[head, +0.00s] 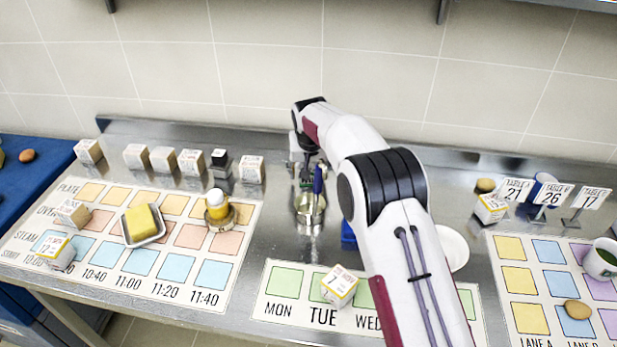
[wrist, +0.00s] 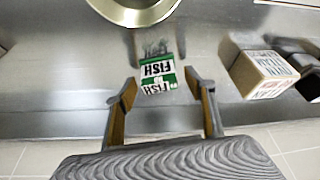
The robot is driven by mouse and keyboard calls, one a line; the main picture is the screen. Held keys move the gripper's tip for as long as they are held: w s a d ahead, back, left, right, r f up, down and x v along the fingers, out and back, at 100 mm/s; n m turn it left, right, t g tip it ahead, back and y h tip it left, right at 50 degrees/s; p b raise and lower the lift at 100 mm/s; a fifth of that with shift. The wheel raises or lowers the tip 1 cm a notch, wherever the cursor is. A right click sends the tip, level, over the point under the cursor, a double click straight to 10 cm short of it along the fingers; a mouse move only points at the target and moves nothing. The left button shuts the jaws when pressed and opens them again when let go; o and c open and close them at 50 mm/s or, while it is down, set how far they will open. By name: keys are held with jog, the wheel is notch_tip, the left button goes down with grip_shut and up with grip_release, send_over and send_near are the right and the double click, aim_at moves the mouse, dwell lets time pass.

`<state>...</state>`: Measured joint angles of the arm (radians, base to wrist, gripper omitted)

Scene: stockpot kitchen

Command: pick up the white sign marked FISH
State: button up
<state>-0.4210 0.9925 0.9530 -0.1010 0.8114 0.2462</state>
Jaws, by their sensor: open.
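A small white-and-green piece marked FISH (wrist: 158,68) shows in the wrist view, with the lettering upside down and repeated in two bands. It lies between and slightly beyond the fingertips of my gripper (wrist: 160,84). The two fingers are spread apart on either side of it, and I see no contact. In the head view my gripper (head: 304,168) is at the back of the steel counter, behind a metal pot (head: 309,213). A bit of green shows under it there; the lettering cannot be read.
The pot's rim (wrist: 135,14) is close in front in the wrist view. A printed carton (wrist: 262,72) stands just right of the fingers. The tiled wall (head: 260,70) is close behind. A blue handle (head: 318,180) rises beside my gripper in the head view.

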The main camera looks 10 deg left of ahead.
dwell(0.3)
jog(key=c, duration=1.2)
jog(key=shift+o, duration=0.2)
jog(key=shift+r, duration=0.15)
jog(key=shift+r, duration=1.3)
jog(key=shift+d+r, duration=0.35)
jog(key=shift+d, duration=0.05)
jog(key=d, duration=1.7)
jog(key=shift+d, duration=0.1)
